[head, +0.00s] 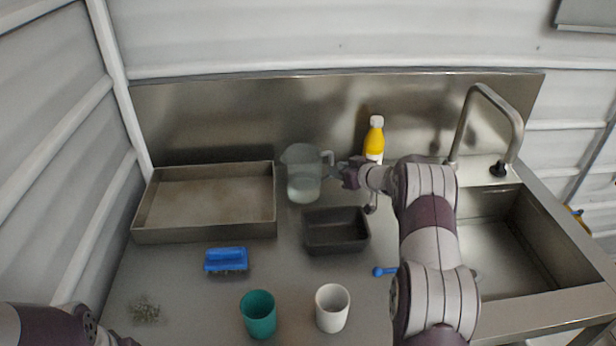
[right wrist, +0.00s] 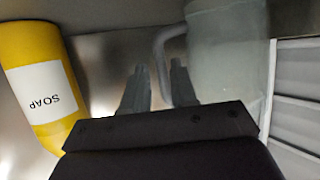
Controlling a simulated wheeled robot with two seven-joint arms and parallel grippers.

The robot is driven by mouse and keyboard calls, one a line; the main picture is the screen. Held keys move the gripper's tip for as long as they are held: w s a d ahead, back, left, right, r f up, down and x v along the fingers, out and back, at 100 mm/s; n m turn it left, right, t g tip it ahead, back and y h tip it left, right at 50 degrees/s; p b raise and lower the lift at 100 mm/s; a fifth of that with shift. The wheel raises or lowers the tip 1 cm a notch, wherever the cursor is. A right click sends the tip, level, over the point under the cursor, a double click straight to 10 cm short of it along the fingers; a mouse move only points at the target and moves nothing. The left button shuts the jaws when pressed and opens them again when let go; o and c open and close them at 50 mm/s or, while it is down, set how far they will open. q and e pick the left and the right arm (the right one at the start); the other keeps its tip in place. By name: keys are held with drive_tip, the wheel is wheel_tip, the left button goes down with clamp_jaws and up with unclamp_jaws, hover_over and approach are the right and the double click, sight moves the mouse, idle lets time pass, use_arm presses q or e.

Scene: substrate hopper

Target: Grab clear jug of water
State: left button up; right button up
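The clear jug (head: 304,174) stands upright on the steel counter near the back wall, with some water in its lower part and its handle facing right. My right gripper (head: 341,168) is at the handle side of the jug, level with its upper half. In the right wrist view the two fingers (right wrist: 158,88) are apart, and the jug's handle (right wrist: 163,52) appears to run between them. The jug body (right wrist: 228,60) is beside the right finger. Whether the fingers touch the handle cannot be told. Only part of my left arm shows at the bottom left; its gripper is out of view.
A yellow soap bottle (head: 374,140) stands right behind my right wrist. A dark bin (head: 336,246) is in front of the jug, a metal tray (head: 204,236) left. A blue brush (head: 226,256), teal cup (head: 258,316) and white cup (head: 332,310) stand nearer. The sink (head: 500,262) is right.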

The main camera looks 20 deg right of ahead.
drive_tip(key=x, duration=0.5)
drive_tip(key=shift+w+a+p, duration=0.1)
drive_tip(key=shift+w+p, duration=0.3)
drive_tip(key=shift+w, duration=0.05)
drive_tip(key=shift+s, duration=0.1)
clamp_jaws()
drive_tip(key=shift+r, duration=0.15)
